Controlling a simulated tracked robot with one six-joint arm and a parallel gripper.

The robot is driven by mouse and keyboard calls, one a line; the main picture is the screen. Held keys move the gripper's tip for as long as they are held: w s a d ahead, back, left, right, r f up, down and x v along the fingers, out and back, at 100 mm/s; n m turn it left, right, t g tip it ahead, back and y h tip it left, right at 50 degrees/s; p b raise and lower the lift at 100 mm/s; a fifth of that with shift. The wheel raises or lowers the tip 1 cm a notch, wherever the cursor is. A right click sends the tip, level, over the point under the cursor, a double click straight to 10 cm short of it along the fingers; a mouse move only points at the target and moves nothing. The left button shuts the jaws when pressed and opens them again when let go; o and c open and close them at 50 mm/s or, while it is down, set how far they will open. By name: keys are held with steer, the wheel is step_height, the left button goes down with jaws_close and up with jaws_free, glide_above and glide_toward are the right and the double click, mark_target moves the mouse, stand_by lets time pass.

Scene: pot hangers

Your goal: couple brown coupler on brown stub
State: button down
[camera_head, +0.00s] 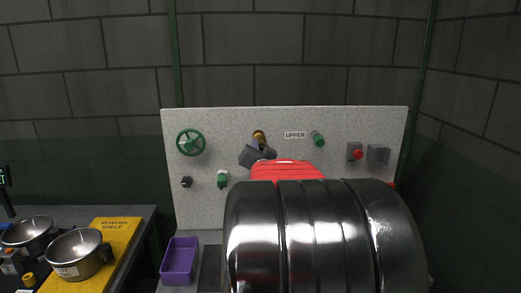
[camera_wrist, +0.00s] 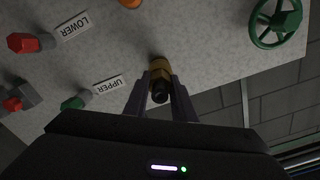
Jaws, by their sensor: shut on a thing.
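My gripper (camera_wrist: 160,88) is shut on the brown coupler (camera_wrist: 160,66), one finger on each side of it, with a dark rounded end towards the wrist camera. The coupler points at the panel beside the UPPER label. In the head view the brown coupler (camera_head: 258,135) shows just above my gripper (camera_head: 258,152), at the panel's upper row. The brown stub cannot be told apart behind the coupler, so I cannot tell whether they are joined.
The speckled panel (camera_head: 235,118) carries a green handwheel (camera_head: 191,142), a green fitting (camera_head: 318,138) right of UPPER and a red button (camera_head: 358,154). An orange fitting (camera_wrist: 130,3) is cut off in the wrist view. A purple bin (camera_head: 179,260) stands below; pots (camera_head: 78,253) stand left.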

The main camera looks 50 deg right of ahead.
steer(key=shift+x, duration=1.4)
steer(key=c, duration=1.4)
jaws_free()
steer(key=shift+s+a, duration=0.1)
steer(key=shift+a, duration=0.05)
steer(key=v, duration=1.3)
steer(key=shift+s+a, duration=0.2)
